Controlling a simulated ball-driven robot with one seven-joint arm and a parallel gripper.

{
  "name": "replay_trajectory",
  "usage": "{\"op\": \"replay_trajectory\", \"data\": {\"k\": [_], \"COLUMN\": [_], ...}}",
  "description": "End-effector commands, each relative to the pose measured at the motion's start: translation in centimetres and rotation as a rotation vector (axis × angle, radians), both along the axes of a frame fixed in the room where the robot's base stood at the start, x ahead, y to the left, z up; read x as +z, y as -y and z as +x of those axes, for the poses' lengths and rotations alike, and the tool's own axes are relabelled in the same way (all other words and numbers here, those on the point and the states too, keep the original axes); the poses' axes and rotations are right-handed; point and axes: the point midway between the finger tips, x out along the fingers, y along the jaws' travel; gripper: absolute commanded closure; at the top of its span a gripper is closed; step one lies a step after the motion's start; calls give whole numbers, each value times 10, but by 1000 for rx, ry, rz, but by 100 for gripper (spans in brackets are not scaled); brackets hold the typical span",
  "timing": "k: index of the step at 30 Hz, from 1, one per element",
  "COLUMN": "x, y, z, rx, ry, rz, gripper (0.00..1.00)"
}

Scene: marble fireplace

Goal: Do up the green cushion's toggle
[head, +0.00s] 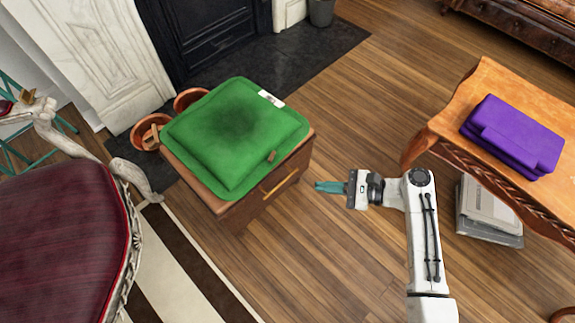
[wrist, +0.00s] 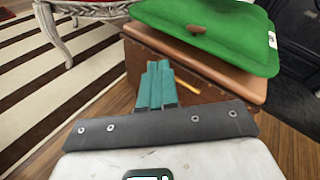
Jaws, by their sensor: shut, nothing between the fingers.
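The green cushion (head: 235,135) lies flat on a low brown wooden cabinet (head: 245,205) left of centre in the head view. Its brown toggle (head: 272,156) is on the near right side of the cushion, and a white label (head: 271,98) is at its far corner. In the wrist view the cushion (wrist: 215,22) is at the top, with the toggle (wrist: 196,29) on its facing edge. I cannot tell whether the toggle is through a loop. My gripper (head: 318,187) has teal fingers, shut and empty, right of the cabinet and apart from the cushion. The fingers (wrist: 158,68) point toward the cabinet in the wrist view.
A dark red armchair (head: 60,225) stands at left on a striped rug (head: 165,262). Terracotta pots (head: 150,128) are behind the cabinet. A wooden table (head: 490,95) with a folded purple cloth (head: 510,135) is at right. Wooden floor between cabinet and table is clear.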

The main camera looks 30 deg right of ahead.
Motion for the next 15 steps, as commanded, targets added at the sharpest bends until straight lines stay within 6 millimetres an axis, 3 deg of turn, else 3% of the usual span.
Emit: {"op": "replay_trajectory", "data": {"k": [1,7,11,15], "x": [-17,-19,-17,-16], "y": [10,35,40,32], "z": [7,22,26,35], "rx": [-46,-147,-164,-163], "ry": [-16,-59,-66,-68], "rz": [86,338,393,399], "gripper": [100,100,100,100]}}
